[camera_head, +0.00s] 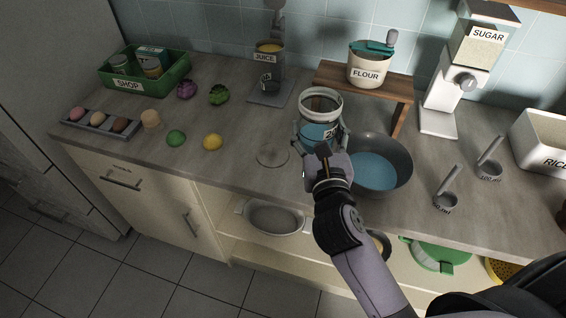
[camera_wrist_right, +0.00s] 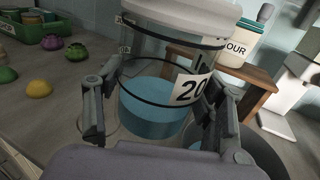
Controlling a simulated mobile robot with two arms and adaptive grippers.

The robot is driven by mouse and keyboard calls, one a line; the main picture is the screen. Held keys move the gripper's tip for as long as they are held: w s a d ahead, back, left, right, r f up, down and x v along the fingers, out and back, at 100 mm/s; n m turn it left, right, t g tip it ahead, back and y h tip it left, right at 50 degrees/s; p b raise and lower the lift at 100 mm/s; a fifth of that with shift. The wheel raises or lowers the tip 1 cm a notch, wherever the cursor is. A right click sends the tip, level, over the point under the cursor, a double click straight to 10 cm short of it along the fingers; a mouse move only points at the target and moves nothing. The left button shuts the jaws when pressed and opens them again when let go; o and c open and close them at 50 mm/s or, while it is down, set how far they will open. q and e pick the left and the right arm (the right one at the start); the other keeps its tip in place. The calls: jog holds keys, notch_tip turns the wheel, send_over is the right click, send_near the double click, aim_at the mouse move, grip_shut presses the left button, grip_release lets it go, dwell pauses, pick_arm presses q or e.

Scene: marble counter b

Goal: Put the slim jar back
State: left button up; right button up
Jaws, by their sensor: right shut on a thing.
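The slim jar (camera_head: 320,104) is clear with a white rim, blue contents and a label starting "20". My right gripper (camera_head: 319,143) is shut around it, one finger on each side. In the right wrist view the jar (camera_wrist_right: 152,108) stands between the fingers of the gripper (camera_wrist_right: 155,115), roughly upright. I cannot tell whether its base touches the counter. A thin round outline (camera_head: 273,156) marks the counter left of the jar. My left gripper is not in view.
A grey bowl (camera_head: 402,180) with blue contents stands close right of the jar. A wooden riser (camera_head: 398,115) with a flour canister (camera_head: 368,73) is behind. The juice dispenser (camera_head: 267,70) is back left. Two measuring cups (camera_head: 445,200) (camera_head: 489,170) stand right. The counter around the outline is clear.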

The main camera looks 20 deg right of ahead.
jog(key=w+a+r+b, duration=0.2)
jog(key=w+r, duration=0.3)
jog(key=w, duration=0.4)
jog(key=shift+w+a+r+b, duration=0.15)
jog(key=shift+w+a+b, duration=0.15)
jog(key=shift+a, duration=0.55)
notch_tip(320, 180, down, 14)
jog(key=shift+f+b, duration=0.2)
jog(key=shift+b, duration=1)
pick_arm(q)
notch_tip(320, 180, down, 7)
jog(key=b, duration=0.1)
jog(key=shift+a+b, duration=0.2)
jog(key=shift+b, duration=0.1)
pick_arm(e)
jog(key=shift+f, duration=2.55)
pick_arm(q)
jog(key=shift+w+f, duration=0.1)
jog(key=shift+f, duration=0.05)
pick_arm(e)
jog(key=shift+f, duration=0.1)
jog(key=shift+f, duration=0.1)
jog(key=o, duration=1.7)
jog(key=shift+c, duration=0.2)
